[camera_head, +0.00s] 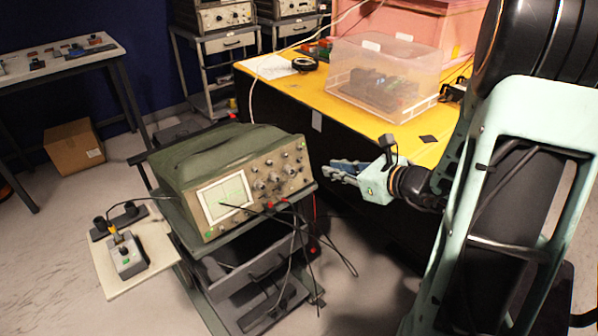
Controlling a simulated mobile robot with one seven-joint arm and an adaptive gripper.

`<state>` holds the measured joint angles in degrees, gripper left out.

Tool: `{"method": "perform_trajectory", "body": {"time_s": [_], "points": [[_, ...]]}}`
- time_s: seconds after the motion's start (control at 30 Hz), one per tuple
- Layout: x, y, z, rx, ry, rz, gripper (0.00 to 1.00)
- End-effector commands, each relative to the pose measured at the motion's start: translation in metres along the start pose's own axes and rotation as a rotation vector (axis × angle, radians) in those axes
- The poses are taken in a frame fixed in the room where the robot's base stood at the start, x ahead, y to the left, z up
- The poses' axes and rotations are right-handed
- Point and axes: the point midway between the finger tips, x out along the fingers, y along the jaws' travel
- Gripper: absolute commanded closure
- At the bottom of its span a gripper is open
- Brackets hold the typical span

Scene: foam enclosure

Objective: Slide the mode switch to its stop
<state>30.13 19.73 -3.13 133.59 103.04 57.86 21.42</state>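No part is clearly readable as the mode switch at this size. An oscilloscope (240,200) with a green soft cover stands on a cart. Its tan front panel (285,172) carries several knobs and small controls that may include the switch. A small grey control box (127,258) with a dark part on top sits on a pale board at the left. My gripper (331,171) is to the right of the oscilloscope, pointing left, apart from it and from the box. Nothing is visible in its fingers, and their gap is too small to judge.
Black and red leads (290,222) hang from the panel's front. The pale board (105,277) juts left from the cart (215,288). A yellow table (405,133) with a clear bin (385,75) stands behind my gripper. Open floor lies at the lower left.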

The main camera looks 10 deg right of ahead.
Motion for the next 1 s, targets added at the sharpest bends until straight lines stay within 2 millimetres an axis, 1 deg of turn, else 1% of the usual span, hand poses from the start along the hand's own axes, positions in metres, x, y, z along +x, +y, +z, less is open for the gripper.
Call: {"method": "perform_trajectory", "body": {"time_s": [0.03,0.13,0.27,0.37,0.6,0.7,0.83,1.0], "points": [[-0.004,0.003,-0.005,0.058,-0.008,-0.004,0.87],[-0.006,0.008,-0.010,0.121,-0.021,-0.007,0.87],[0.002,0.010,-0.011,0.140,-0.025,-0.004,0.87],[0.017,0.010,-0.011,0.136,-0.025,-0.003,0.87],[0.063,0.010,-0.011,0.134,-0.023,-0.002,0.87],[0.079,0.010,-0.010,0.134,-0.024,-0.004,0.87],[0.094,0.009,-0.009,0.134,-0.024,-0.004,0.87],[0.102,0.008,-0.008,0.133,-0.024,-0.006,0.87]]}}
